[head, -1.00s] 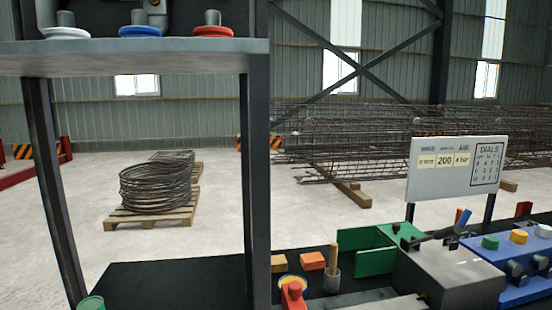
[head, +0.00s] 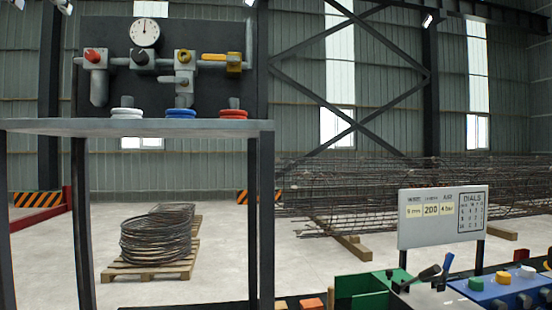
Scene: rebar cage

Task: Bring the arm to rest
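Neither of my grippers shows in the head view, and no part of an arm that I can be sure of is in sight. Whether the grippers are open, shut or holding anything is hidden from this view.
A grey shelf (head: 60,126) carries white, blue and red discs below a valve panel with a gauge (head: 145,32). A sign board (head: 442,216) stands over a workbench with a green box (head: 365,287) and blue panel (head: 510,288). Wire coils (head: 158,236) and rebar cages (head: 400,195) lie behind.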

